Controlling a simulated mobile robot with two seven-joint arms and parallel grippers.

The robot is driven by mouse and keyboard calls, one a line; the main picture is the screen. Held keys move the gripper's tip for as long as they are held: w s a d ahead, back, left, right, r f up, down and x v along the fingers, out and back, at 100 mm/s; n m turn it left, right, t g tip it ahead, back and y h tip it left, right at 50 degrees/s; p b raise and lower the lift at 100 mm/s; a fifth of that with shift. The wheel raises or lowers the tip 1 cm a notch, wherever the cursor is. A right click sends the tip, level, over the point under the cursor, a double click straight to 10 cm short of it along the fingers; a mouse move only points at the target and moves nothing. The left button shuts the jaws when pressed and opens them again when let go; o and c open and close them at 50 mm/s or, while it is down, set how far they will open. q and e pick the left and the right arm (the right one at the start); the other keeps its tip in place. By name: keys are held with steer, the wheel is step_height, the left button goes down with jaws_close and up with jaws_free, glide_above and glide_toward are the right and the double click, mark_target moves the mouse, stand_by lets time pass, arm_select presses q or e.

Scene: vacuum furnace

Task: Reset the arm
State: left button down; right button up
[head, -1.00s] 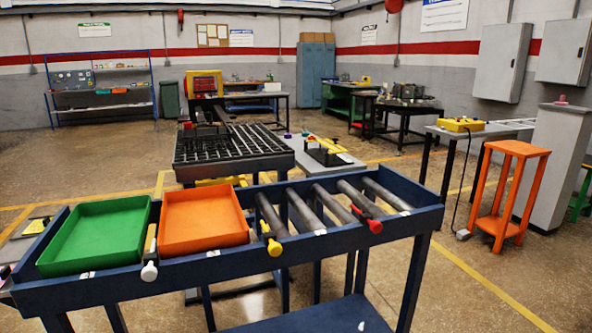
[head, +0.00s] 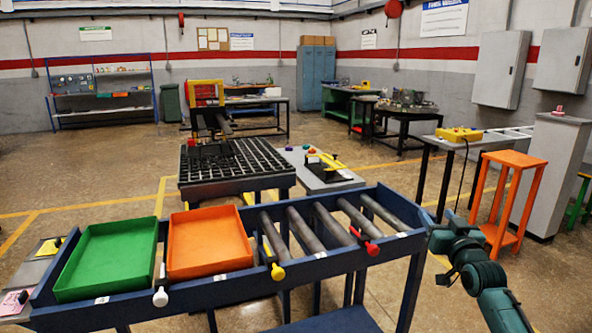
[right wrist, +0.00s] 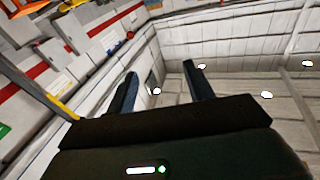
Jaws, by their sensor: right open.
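My right arm comes in at the lower right of the head view. Its gripper (head: 455,232) is beside the right end of the blue roller table, in front of the orange stool, apart from the table's frame as far as I can tell. In the right wrist view the two fingers of the right gripper (right wrist: 158,88) stand well apart with nothing between them. That view looks up at the wall and ceiling. My left gripper is not in view.
A blue roller table (head: 330,262) with a green tray (head: 108,260) and an orange tray (head: 208,243) stands in front. A black grid table (head: 237,165) is behind it. An orange stool (head: 514,160) and grey pedestal (head: 550,170) stand at right.

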steer(key=s+a+f+n+g, duration=0.25)
steer(key=s+f, duration=0.35)
steer(key=f, duration=0.3)
steer(key=s+a+f+n+g, duration=0.2)
steer(key=s+a+f, duration=0.25)
steer(key=f, duration=0.55)
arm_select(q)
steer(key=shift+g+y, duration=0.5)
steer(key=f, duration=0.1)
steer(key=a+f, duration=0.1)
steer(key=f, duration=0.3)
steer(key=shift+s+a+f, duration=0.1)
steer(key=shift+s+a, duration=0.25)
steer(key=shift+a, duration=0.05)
arm_select(e)
steer(key=s+a+f+g+y, duration=0.1)
steer(key=s+a+f, duration=0.2)
steer(key=s, duration=0.6)
steer(key=s+a+f+g+y, duration=0.1)
steer(key=s+a+f, duration=0.3)
steer(key=s, duration=0.6)
steer(key=s+a+f+m+g+y, duration=0.1)
steer(key=s+a, duration=0.4)
steer(key=s, duration=0.5)
step_height(320, 180, down, 2)
steer(key=shift+s+f+g, duration=0.2)
steer(key=shift+f+g, duration=0.05)
steer(key=shift+g, duration=0.2)
